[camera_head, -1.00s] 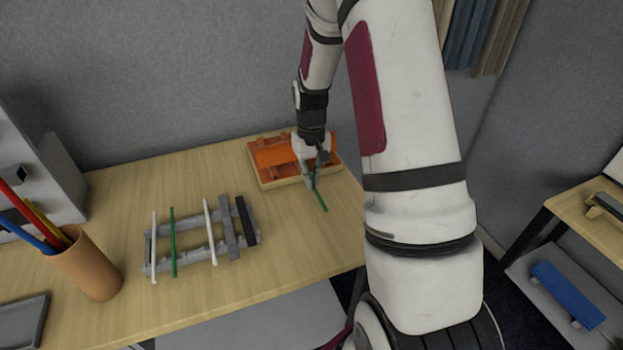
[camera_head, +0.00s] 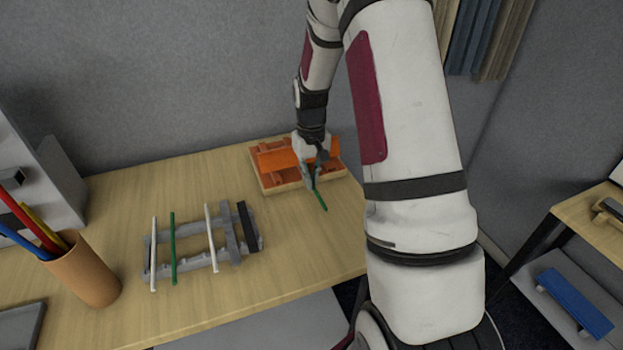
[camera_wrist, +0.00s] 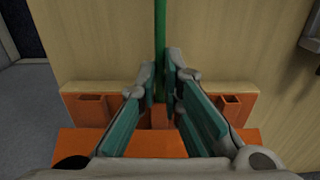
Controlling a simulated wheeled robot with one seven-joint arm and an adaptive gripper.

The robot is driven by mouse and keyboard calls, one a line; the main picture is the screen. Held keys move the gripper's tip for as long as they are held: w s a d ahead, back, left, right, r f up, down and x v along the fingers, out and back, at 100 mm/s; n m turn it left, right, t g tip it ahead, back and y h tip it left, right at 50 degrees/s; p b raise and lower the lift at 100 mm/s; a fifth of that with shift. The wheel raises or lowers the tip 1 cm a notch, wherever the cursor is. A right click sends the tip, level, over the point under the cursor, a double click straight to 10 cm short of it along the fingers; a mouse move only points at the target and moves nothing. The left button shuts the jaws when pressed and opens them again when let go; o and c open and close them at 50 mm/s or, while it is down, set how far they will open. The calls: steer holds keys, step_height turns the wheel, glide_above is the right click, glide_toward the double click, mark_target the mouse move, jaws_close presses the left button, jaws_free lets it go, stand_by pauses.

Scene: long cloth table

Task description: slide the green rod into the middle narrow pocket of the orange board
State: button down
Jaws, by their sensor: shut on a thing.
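My gripper (camera_head: 312,180) is shut on a green rod (camera_head: 321,200) at the orange board. In the wrist view the rod (camera_wrist: 160,50) runs away from between my fingertips (camera_wrist: 168,90), beyond the board's wooden edge. The orange board (camera_head: 270,160) lies on the table in a light wood frame; in the wrist view its orange surface (camera_wrist: 80,145) shows below my fingers. A small orange block (camera_wrist: 160,118) shows between the fingers, in line with the rod, with one orange pocket on each side. Whether the rod's near end is inside the middle pocket is hidden by my fingers.
A grey rack (camera_head: 190,228) on the table holds a second green rod (camera_head: 173,250), two white rods and a dark bar (camera_head: 247,227). A brown cup (camera_head: 85,270) of coloured pencils stands at the left. The table between rack and board is clear.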

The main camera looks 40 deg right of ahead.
steer(key=shift+w+d+b, duration=0.2)
steer(key=shift+w+b, duration=0.15)
steer(key=shift+w, duration=0.35)
steer(key=c, duration=1.7)
jaws_free()
steer(key=shift+o, duration=0.2)
step_height(320, 180, up, 12)
steer(key=shift+c, duration=0.2)
